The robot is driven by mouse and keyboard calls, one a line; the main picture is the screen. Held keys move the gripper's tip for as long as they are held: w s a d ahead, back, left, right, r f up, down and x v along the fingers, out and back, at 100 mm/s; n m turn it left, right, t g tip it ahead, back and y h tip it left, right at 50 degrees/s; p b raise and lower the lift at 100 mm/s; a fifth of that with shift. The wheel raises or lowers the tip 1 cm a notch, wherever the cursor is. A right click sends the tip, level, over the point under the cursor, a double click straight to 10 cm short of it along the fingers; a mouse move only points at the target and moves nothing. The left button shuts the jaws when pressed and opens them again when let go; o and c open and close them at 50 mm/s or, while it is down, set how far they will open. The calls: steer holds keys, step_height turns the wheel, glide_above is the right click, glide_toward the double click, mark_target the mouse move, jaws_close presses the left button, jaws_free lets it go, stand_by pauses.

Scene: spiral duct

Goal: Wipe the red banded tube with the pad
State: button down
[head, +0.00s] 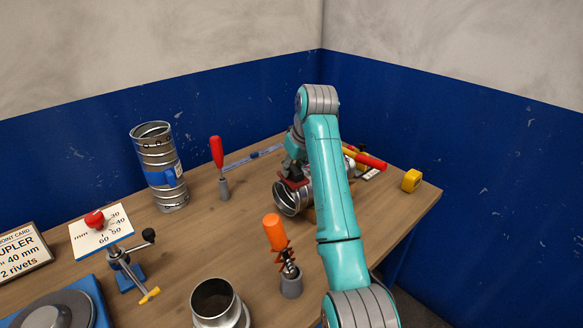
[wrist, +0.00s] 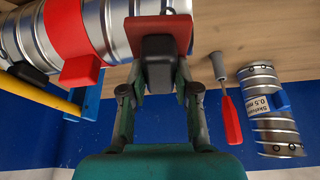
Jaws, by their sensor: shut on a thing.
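The red banded tube is a ribbed metal duct lying on its side. In the head view its open end (head: 287,202) shows below my gripper (head: 293,170), and my arm hides much of the rest. In the wrist view its red band (wrist: 75,28) and a red block on the band show at upper left. My gripper (wrist: 158,92) is shut on the pad, a dark red-brown plate (wrist: 182,30) with a black block (wrist: 158,50) as its grip. The pad overlaps the bare metal to the right of the band. I cannot tell whether it touches the tube.
A blue-banded duct (head: 168,190) stands upright at the back left, beside a red-handled tool (head: 217,152) in a grey holder. An orange-handled tool (head: 273,232) and a metal collar (head: 220,302) stand in front. A yellow tape measure (head: 411,181) lies near the right edge.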

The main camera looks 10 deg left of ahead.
steer(key=shift+r, duration=2.8)
steer(key=shift+r, duration=0.15)
steer(key=shift+r, duration=1.35)
steer(key=shift+w+f, duration=0.1)
